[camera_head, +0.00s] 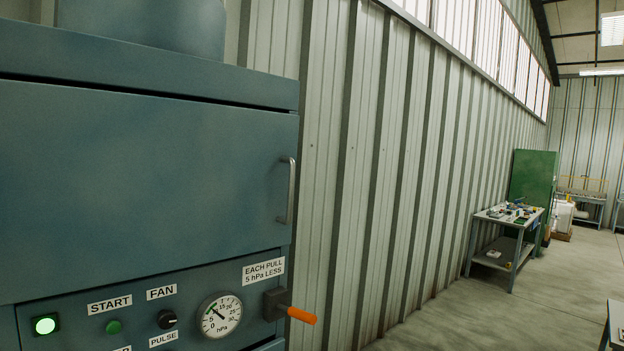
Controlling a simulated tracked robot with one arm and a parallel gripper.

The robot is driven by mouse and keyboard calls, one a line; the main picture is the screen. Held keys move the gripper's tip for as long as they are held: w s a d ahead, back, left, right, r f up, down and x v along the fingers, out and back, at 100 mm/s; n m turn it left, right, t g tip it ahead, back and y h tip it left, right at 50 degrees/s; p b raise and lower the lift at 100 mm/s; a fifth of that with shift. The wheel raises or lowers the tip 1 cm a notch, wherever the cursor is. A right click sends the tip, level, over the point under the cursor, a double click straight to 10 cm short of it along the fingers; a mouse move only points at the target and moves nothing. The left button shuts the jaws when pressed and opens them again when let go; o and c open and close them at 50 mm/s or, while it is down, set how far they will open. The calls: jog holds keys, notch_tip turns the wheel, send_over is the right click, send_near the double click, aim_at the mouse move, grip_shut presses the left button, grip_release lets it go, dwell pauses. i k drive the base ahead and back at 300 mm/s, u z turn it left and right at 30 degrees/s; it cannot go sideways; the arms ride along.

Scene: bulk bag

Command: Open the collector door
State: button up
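The collector (200,88) is a large blue-grey cabinet filling the left of the view. Its door (140,180) is a wide flat panel that looks shut, flush with the cabinet front. A vertical metal bar handle (290,190) is at the door's right edge. Below the door is a control panel (70,300) with a lit green lamp (45,325), a green START button (114,327), a FAN knob (167,319) and a round hPa gauge (220,315). A lever with an orange grip (301,315) sticks out to the right under a label "EACH PULL 5 hPa LESS". My gripper is not in view.
A corrugated metal wall (400,170) runs behind the collector to the right. A workbench (505,225) with small items and a green cabinet (533,190) stand farther back. The floor (450,315) between is clear. A table corner (615,320) shows at lower right.

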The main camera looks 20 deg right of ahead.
aim_at(99, 188)
jog(key=z, duration=0.3)
jog(key=i, duration=1.4)
jog(key=z, duration=0.05)
